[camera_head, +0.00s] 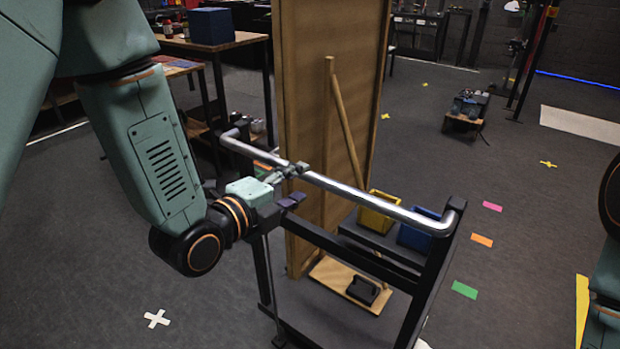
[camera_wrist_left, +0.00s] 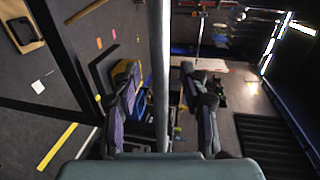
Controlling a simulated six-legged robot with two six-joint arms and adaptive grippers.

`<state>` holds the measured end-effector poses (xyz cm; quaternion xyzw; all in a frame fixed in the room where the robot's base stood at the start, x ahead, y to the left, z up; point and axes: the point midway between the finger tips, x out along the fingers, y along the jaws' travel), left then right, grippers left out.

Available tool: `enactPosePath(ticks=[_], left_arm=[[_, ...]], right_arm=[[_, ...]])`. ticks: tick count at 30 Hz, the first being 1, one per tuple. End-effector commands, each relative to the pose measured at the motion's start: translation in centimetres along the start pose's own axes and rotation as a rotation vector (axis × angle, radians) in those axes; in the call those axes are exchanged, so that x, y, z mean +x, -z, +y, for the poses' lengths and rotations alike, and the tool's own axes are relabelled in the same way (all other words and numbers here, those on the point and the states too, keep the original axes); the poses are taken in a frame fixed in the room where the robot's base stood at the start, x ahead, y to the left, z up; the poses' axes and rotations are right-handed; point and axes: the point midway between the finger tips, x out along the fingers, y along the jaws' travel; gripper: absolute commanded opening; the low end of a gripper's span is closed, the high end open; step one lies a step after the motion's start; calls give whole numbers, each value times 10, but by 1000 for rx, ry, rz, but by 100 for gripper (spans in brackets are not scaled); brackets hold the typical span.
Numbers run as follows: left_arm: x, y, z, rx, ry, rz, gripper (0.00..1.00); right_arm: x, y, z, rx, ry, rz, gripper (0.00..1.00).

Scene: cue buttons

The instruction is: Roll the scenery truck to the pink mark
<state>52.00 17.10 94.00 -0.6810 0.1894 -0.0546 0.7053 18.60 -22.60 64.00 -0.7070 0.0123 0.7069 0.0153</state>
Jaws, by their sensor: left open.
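The scenery truck (camera_head: 318,318) is a dark wheeled frame with a tall wooden flat (camera_head: 300,110) standing on it. Its silver push bar (camera_head: 375,204) runs across the near side. My left gripper (camera_head: 292,184) is at the bar, left of its middle. In the left wrist view, the push bar (camera_wrist_left: 158,60) passes between the spread fingers of the left gripper (camera_wrist_left: 160,92); a gap shows on both sides. The pink mark (camera_head: 492,207) lies on the floor right of the truck, beyond the orange and green marks. My right gripper is out of view.
An orange mark (camera_head: 482,240) and a green mark (camera_head: 464,289) lie nearer than the pink one. A yellow bin (camera_head: 376,210) and a blue bin (camera_head: 418,236) sit on the truck. A workbench (camera_head: 220,42) stands behind left. Floor to the right is largely clear.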

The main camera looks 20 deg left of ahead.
Motion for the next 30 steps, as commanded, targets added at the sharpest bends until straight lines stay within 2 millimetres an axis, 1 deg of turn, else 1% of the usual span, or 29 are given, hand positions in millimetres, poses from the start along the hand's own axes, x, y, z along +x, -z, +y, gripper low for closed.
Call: enactPosePath(ticks=[1,3,9,13,21,23,30], left_arm=[[9,1,1,6,0,3,44],[19,1,2,5,-2,3,44],[42,0,2,1,-1,2,44],[49,0,1,-3,-1,1,44],[50,0,1,-4,-2,0,44],[50,0,1,-4,-2,0,40],[49,0,1,-4,-2,0,20]], right_arm=[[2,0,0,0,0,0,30],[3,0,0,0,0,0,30],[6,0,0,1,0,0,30],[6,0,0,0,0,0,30],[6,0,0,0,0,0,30],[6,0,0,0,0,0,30],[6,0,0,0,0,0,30]])
